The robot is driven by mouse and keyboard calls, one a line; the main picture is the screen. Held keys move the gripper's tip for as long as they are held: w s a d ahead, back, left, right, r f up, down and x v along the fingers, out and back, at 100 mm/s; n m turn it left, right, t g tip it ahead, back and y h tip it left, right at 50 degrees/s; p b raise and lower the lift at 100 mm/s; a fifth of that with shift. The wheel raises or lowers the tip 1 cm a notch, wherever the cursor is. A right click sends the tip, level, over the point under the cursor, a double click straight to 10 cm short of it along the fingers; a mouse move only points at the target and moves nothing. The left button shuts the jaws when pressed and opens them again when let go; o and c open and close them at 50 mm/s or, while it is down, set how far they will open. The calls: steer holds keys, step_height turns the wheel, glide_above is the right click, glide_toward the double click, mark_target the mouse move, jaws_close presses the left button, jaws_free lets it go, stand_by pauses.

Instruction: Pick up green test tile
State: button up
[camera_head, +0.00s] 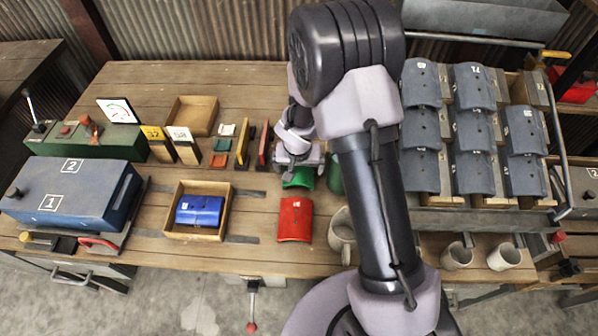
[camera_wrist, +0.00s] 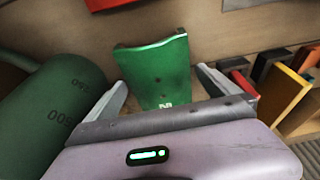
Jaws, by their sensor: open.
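The green test tile (camera_wrist: 160,70) is a curved green piece with a small pale mark, lying on the wooden table. In the head view only part of the green tile (camera_head: 298,178) shows below my gripper; my arm hides the rest. My gripper (camera_wrist: 162,95) is open. In the wrist view its two fingers stand apart to either side of the tile's near end, with the tile between and beyond them. I cannot tell whether they touch it.
A dark green cylinder (camera_wrist: 50,105) stands close beside the left finger. A red tile (camera_head: 295,219) lies in front of the green tile. Upright red and yellow pieces (camera_wrist: 292,98) are close on the right in the wrist view. A wooden tray (camera_head: 222,220) holds a blue tile (camera_head: 199,211).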

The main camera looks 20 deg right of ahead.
steer(key=shift+r, duration=0.15)
steer(key=c, duration=1.6)
